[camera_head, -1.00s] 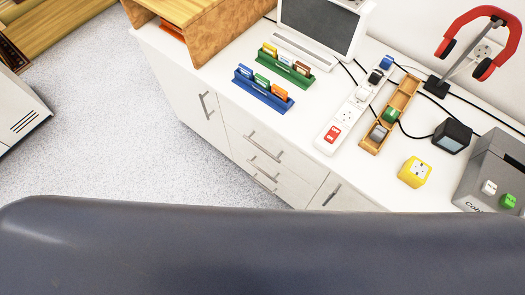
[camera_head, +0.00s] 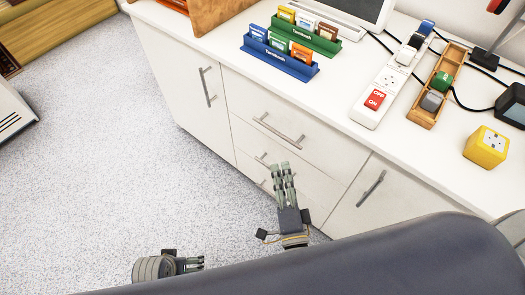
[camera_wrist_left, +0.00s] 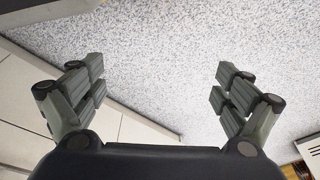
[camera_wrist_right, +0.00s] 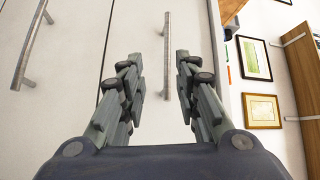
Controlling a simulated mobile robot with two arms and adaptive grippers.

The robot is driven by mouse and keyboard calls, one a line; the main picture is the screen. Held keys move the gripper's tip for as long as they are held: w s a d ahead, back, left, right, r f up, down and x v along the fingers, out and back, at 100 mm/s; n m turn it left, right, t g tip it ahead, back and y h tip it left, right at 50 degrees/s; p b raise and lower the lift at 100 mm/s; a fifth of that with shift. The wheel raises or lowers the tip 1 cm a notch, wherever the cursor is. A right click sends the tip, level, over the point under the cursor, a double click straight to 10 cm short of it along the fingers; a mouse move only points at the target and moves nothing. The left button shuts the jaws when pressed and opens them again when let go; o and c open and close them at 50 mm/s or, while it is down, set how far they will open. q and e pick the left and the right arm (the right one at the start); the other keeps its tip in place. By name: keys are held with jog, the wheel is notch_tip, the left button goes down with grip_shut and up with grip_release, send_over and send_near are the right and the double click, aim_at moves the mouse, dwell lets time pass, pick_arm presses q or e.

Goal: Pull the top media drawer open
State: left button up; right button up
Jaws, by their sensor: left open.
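The top media drawer (camera_head: 300,143) is a white front with a grey bar handle (camera_head: 278,128), shut flush in the white cabinet below the counter. My right gripper (camera_head: 280,170) is in front of the drawer stack, its fingers overlapping lower handles in the head view. In the right wrist view my right gripper (camera_wrist_right: 158,68) is open and empty, with a bar handle (camera_wrist_right: 167,45) showing near its fingertips; contact cannot be told. My left gripper (camera_head: 200,263) is low over the floor. It is wide open and empty in the left wrist view (camera_wrist_left: 160,78).
Cabinet doors (camera_head: 172,75) with bar handles flank the drawers. The counter holds a blue card holder (camera_head: 280,61), a green one (camera_head: 305,38), a power strip (camera_head: 385,90), a wooden tray (camera_head: 424,119) and a yellow cube (camera_head: 485,148). The speckled floor (camera_head: 90,150) at left is clear.

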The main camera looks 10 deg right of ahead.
jog(key=w+d+r+m, duration=0.1)
jog(key=w+r, duration=0.1)
jog(key=w, duration=0.8)
jog(key=shift+w+r+h, duration=0.2)
jog(key=shift+w+h, duration=0.1)
jog(key=shift+d, duration=0.1)
grip_shut()
